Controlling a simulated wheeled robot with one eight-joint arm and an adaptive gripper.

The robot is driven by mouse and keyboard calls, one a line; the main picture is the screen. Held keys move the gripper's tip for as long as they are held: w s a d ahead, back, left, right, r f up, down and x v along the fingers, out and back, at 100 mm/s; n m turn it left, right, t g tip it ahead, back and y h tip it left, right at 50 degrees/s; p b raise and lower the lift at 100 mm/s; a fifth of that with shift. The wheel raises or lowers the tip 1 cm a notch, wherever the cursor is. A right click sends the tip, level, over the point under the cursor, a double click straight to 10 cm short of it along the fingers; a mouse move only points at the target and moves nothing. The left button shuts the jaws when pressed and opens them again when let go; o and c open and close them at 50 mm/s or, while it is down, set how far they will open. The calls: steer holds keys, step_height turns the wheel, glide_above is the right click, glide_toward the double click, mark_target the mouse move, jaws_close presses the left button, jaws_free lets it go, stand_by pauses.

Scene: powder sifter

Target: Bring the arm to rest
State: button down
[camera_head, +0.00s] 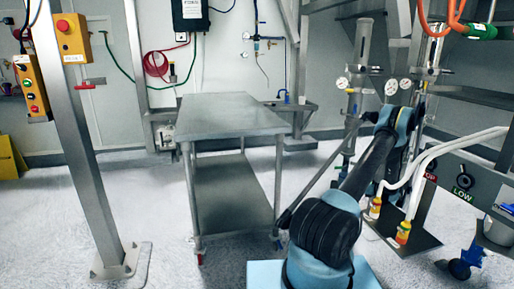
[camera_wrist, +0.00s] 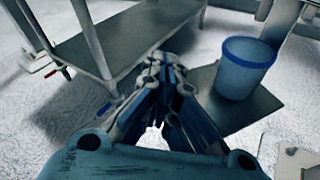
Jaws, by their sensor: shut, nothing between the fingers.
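My gripper (camera_wrist: 165,62) shows in the wrist view with its fingers together and nothing between them. It points down toward the floor, between a steel table and a blue bucket. In the head view my blue and black arm rises from the lower middle and reaches up and right toward the steel frame. The gripper itself cannot be made out there.
The steel table (camera_head: 225,112) with a lower shelf stands left of my arm; it also shows in the wrist view (camera_wrist: 125,35). The blue bucket (camera_wrist: 245,70) stands on a grey plate (camera_wrist: 225,113). A post (camera_head: 85,150) stands left. White hoses (camera_head: 440,150) hang close right of my arm.

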steer(key=w+a+r+n+g, duration=0.2)
steer(key=a+r+n, duration=0.2)
steer(key=a+r, duration=0.5)
steer(key=s+a+r+n+g+h, duration=0.2)
steer(key=s+a+r+n, duration=0.35)
steer(key=a+r, duration=0.4)
steer(key=s+a+r+n+g+h, duration=0.2)
steer(key=s+a+r+n+g, duration=0.15)
steer(key=s+a+r, duration=0.5)
steer(key=s+a+r+n+h, duration=0.15)
steer(key=s+a+n, duration=0.3)
steer(key=s, duration=0.45)
steer(key=s+a+r+n+h, duration=0.1)
steer(key=s+a+n+h, duration=0.1)
steer(key=s+a+n, duration=0.35)
steer(key=s+f+n+h, duration=0.1)
steer(key=s+f+n, duration=0.2)
steer(key=s, duration=0.7)
steer(key=s+f+n+g+h, duration=0.1)
steer(key=s+f+n, duration=0.3)
steer(key=s, duration=0.7)
steer(key=shift+f+h, duration=0.15)
steer(key=shift+h, duration=0.5)
steer(key=shift+a, duration=0.1)
